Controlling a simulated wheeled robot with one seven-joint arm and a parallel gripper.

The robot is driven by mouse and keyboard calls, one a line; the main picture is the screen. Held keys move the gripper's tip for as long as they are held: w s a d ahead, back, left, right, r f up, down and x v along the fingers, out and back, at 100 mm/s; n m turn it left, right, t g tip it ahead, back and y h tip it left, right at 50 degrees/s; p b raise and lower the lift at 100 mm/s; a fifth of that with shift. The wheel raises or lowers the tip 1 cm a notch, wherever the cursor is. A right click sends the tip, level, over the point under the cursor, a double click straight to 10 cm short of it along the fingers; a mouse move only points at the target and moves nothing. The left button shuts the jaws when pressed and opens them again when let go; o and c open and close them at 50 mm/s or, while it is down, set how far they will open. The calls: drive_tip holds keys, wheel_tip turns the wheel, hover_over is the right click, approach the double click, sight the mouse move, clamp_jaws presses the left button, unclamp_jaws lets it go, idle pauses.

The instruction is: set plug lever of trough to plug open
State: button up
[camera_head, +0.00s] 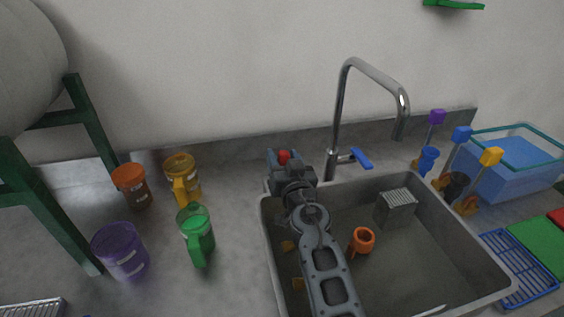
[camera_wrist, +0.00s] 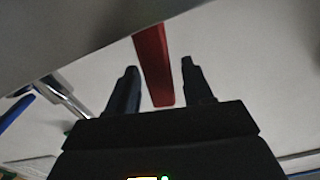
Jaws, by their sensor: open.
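The trough (camera_head: 400,290) is a grey sink basin set in the counter. A red lever, which I take to be its plug lever (camera_head: 284,156), shows at the trough's back left corner. In the wrist view the red lever (camera_wrist: 153,62) is a flat bar running between my two dark fingers. My gripper (camera_wrist: 158,82) is open, with a gap visible on each side of the bar, wider on the right. In the head view my gripper (camera_head: 281,160) is at the lever, and my arm hides the lever's lower part and the trough's left rim.
A chrome faucet (camera_head: 340,110) with a blue handle (camera_head: 361,158) stands just right of my gripper. Orange (camera_head: 132,186), yellow (camera_head: 182,178), green (camera_head: 196,232) and purple (camera_head: 120,252) cups stand left. An orange mug (camera_head: 362,240) lies in the trough. A blue bin (camera_head: 515,165) stands right.

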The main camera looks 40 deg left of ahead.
drive_tip(key=shift+w+a, duration=0.4)
drive_tip(key=shift+a, duration=0.15)
clamp_jaws()
idle(0.4)
